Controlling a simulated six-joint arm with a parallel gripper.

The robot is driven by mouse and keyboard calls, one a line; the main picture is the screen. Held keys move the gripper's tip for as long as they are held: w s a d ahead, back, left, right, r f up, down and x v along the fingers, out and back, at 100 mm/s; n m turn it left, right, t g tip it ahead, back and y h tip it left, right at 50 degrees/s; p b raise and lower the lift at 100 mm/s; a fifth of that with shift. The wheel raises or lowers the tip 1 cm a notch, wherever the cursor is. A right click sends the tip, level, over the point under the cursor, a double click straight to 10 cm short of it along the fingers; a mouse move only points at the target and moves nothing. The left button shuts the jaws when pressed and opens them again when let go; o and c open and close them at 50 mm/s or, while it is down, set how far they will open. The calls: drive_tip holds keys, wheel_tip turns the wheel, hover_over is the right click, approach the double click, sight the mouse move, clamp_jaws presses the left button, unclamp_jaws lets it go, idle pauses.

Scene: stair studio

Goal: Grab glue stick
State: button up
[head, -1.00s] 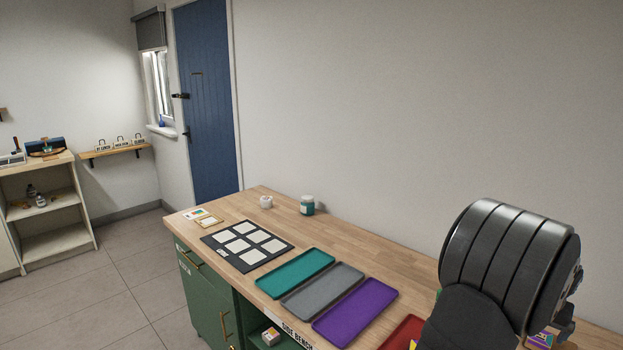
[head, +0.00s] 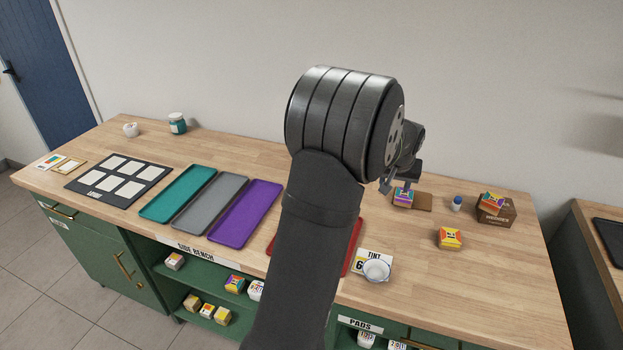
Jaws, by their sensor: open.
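A small white cylinder with a blue cap (head: 457,203), which looks like the glue stick, stands upright toward the right of the wooden bench (head: 330,188) in the head view. My gripper (head: 398,182) is to its left in the picture, open and apart from it.
A brown box holding a colourful block (head: 496,209) stands right of the cylinder. A yellow-orange block (head: 450,238) and a white cup (head: 376,270) are nearer the front. Teal (head: 177,193), grey (head: 210,201) and purple (head: 245,213) trays lie left of my arm.

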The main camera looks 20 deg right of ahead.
drive_tip(key=w+a+r+n+t+y, duration=0.1)
drive_tip(key=w+a+r+n, duration=0.2)
drive_tip(key=w+a, duration=0.4)
drive_tip(key=w+a+r+n+t+y, duration=0.1)
drive_tip(key=w+a+r+n, duration=0.2)
drive_tip(key=w+a, duration=0.35)
drive_tip(key=x, duration=1.6)
drive_tip(key=shift+s+a+f, duration=0.15)
drive_tip(key=shift+s+a, duration=0.05)
drive_tip(key=shift+s, duration=0.1)
drive_tip(key=shift+w+f, duration=0.3)
drive_tip(key=shift+f, duration=0.2)
drive_tip(key=c, duration=1)
